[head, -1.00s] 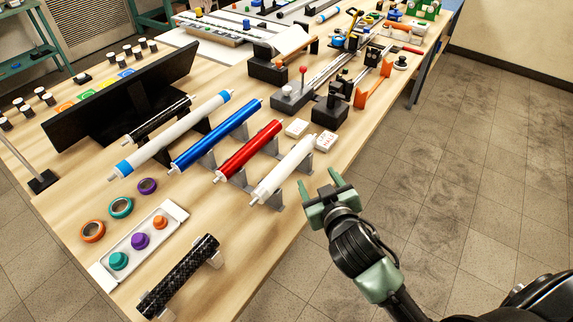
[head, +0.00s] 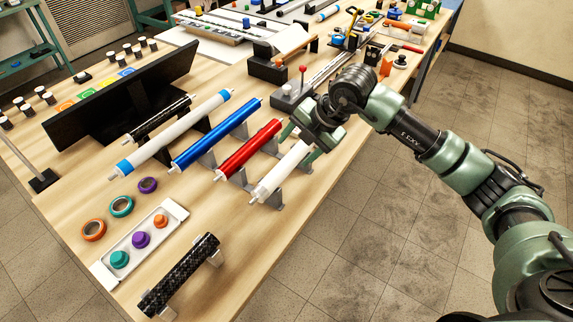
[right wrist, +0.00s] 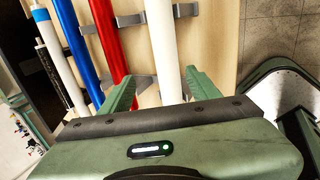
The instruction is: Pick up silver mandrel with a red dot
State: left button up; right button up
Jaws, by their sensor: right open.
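A row of cylindrical mandrels lies on grey stands on the wooden table. The rightmost is a plain whitish mandrel (head: 277,177); I cannot see a red dot on it. Next to it are a red mandrel (head: 248,150) and a blue mandrel (head: 215,135). My right gripper (head: 300,148) is open over the far end of the whitish mandrel. In the right wrist view the whitish mandrel (right wrist: 162,40) runs between the spread fingers (right wrist: 160,76), and the red mandrel (right wrist: 106,40) lies left of them. I cannot tell the height gap. My left gripper is out of view.
A white mandrel with blue ends (head: 172,133) and a black mandrel (head: 158,120) lie further left. A black carbon tube (head: 180,275) rests in front, near a tray of coloured knobs (head: 102,268). Tools and fixtures crowd the far table. Floor is open at right.

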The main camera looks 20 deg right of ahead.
aim_at(289, 162)
jog(key=p+x, duration=0.1)
jog(key=x, duration=0.1)
jog(key=p+x, duration=0.1)
jog(key=x, duration=0.4)
jog(key=shift+s+d+f+p, duration=0.2)
jog(key=shift+s+d+p, duration=0.15)
jog(key=shift+s+p, duration=0.05)
jog(key=shift+w+a+f, duration=0.1)
jog(key=shift+f, duration=0.25)
jog(key=shift+r, duration=0.1)
grip_shut()
